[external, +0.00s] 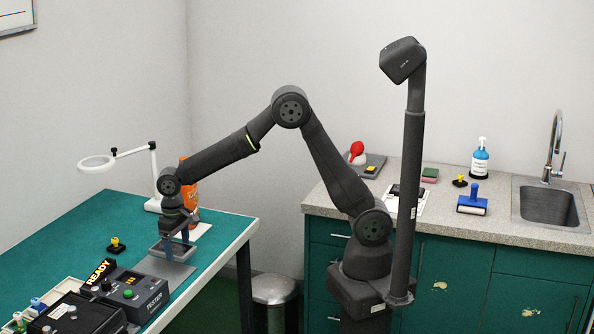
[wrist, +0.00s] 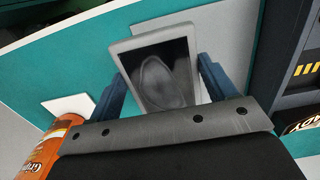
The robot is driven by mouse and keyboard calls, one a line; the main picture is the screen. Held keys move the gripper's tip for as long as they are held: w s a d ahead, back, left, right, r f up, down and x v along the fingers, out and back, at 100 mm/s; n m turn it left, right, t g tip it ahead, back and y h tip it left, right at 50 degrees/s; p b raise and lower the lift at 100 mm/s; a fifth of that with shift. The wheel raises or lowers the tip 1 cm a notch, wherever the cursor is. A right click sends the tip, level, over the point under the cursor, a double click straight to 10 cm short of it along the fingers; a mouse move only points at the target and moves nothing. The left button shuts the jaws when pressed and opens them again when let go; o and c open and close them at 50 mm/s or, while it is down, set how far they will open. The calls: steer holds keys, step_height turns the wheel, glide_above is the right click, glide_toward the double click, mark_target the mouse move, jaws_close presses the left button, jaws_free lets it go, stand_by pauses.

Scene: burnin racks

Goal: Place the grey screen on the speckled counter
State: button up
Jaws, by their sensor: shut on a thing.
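My gripper (external: 177,238) is low over the teal table at the left. Its blue fingers are shut on the grey screen (external: 157,250), one on each side of it. In the wrist view my gripper (wrist: 162,84) holds the grey screen (wrist: 156,42), a grey frame around a dark face with an oval smudge. The screen is just over or on a grey mat (external: 160,269); I cannot tell whether it touches. The speckled counter (external: 445,210) is at the right, beyond my base.
An orange bottle (external: 191,185) and white magnifier lamp (external: 153,175) stand close behind my gripper; a tester box (external: 135,295) is in front. The counter holds a blue roller (external: 472,201), blue bottle (external: 480,158), sponge (external: 430,174) and sink (external: 548,204). Its front right stretch is bare.

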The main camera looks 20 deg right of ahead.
mark_target(175, 274)
steer(key=shift+s+a+f, duration=0.75)
steer(key=shift+s+a, duration=0.05)
steer(key=shift+a, duration=0.2)
steer(key=shift+f, duration=1.95)
steer(key=shift+f, duration=0.1)
steer(key=o, duration=1.1)
step_height(175, 274, up, 12)
steer(key=shift+r, duration=0.1)
